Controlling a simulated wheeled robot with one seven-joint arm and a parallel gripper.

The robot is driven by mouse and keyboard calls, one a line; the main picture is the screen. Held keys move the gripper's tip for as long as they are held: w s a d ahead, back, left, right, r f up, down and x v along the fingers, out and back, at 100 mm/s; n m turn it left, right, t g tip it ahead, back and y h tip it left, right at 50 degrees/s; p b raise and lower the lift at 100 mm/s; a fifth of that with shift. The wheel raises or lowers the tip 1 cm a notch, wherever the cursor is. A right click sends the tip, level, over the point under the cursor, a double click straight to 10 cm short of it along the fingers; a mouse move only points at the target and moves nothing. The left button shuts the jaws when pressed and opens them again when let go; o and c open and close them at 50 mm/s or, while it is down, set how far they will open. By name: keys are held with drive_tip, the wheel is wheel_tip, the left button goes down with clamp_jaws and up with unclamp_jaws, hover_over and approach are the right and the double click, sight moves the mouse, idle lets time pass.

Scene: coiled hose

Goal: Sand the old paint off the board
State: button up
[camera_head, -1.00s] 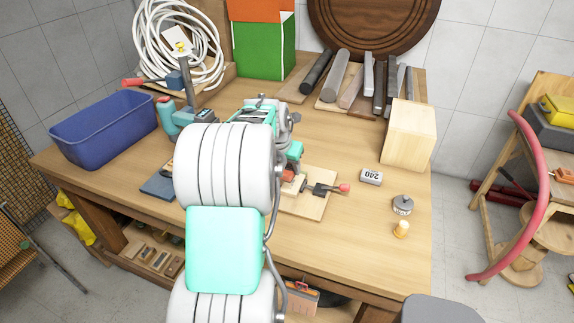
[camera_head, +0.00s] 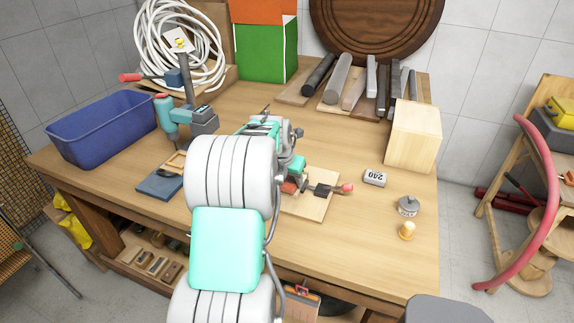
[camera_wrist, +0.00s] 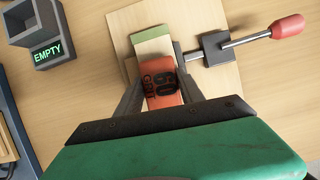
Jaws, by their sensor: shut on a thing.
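My gripper (camera_wrist: 160,66) is shut on a red sanding block (camera_wrist: 161,88) marked 60 GRIT in the wrist view. The board (camera_wrist: 152,46) lies under the block; its far end is green and a pale bare strip shows beside the green. The block hides the rest of the board, and I cannot tell if they touch. A clamp with a red handle (camera_wrist: 288,26) stands at the board's right, on a wooden base (camera_wrist: 225,70). In the head view, my arm partly hides the red block. A grey block marked 240 (camera_head: 375,178) lies apart to the right.
A small dark tray reading EMPTY (camera_wrist: 46,53) is left of the base. The head view shows a teal drill (camera_head: 169,118), a blue bin (camera_head: 100,135), a wooden cube (camera_head: 413,137), a grey knob (camera_head: 408,206) and a coiled hose (camera_head: 150,40). The table's front right is mostly clear.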

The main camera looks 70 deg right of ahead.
drive_tip(key=shift+s+d, duration=0.2)
drive_tip(key=shift+d, duration=2)
drive_tip(key=shift+a+f, duration=0.1)
drive_tip(key=shift+a, duration=0.1)
drive_tip(key=shift+w+a, duration=0.15)
drive_tip(key=shift+a, duration=1.35)
drive_tip(key=shift+w+a, duration=0.15)
drive_tip(key=shift+a, duration=1.35)
wheel_tip(320, 180, up, 3)
drive_tip(key=shift+w+f+p, duration=0.1)
drive_tip(key=shift+p, duration=0.35)
drive_tip(key=shift+r+p, duration=2.15)
drive_tip(key=shift+r, duration=0.6)
